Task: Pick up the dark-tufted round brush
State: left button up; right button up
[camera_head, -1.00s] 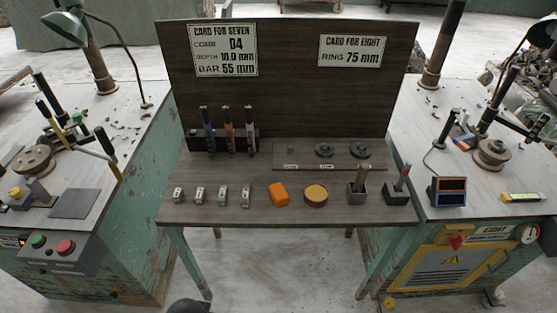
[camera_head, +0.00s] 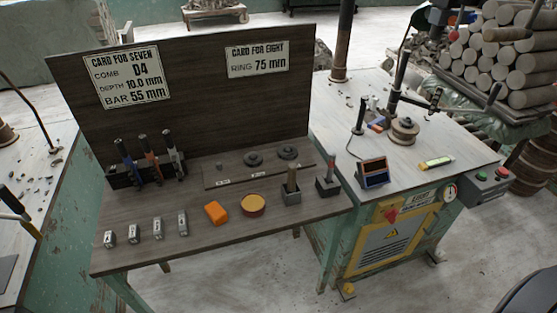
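Two small holders stand at the right end of the middle table's front shelf. The grey cup (camera_head: 291,197) holds an upright brown-grey brush-like tool (camera_head: 291,178). The darker cup (camera_head: 327,189) beside it holds a thin tool with a reddish part (camera_head: 331,165). The tufts are too small to make out, so I cannot tell which is the dark-tufted round brush. Neither of my grippers shows in the head view.
An orange block (camera_head: 216,212), a round yellow-topped tin (camera_head: 253,205) and several small metal blocks (camera_head: 158,228) line the shelf. Several upright tools (camera_head: 150,158) stand in a rack behind.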

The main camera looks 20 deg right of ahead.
aim_at(291, 168)
jog(key=u, duration=1.1)
jog(key=z, duration=1.75)
